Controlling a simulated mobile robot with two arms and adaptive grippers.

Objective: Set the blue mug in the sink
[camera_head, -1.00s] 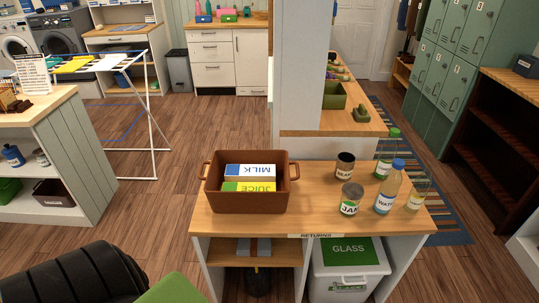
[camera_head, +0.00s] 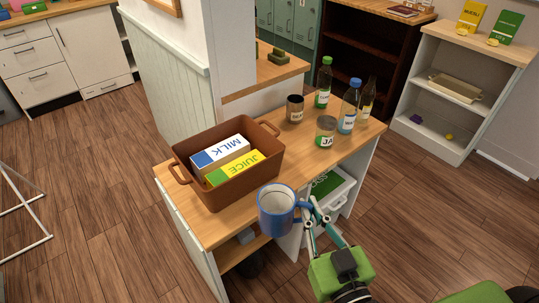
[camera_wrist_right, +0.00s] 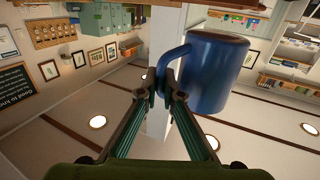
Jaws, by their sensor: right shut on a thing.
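The blue mug (camera_head: 277,210) hangs in the air in front of the wooden counter with the brown bin, upright or nearly so, with its pale inside showing. My right gripper (camera_head: 312,208) is shut on the mug's handle, to the right of its body. In the right wrist view the mug (camera_wrist_right: 214,72) is to the right of the fingertips, and the gripper (camera_wrist_right: 160,84) is at its handle. No sink shows in these views. My left gripper is not in view.
A brown bin (camera_head: 190,189) with milk and juice cartons stands on the counter (camera_head: 211,231). Several jars and bottles, including a water bottle (camera_head: 349,108), stand at its far right. A pillar (camera_head: 226,50) rises behind. Open floor (camera_head: 100,200) lies to the left.

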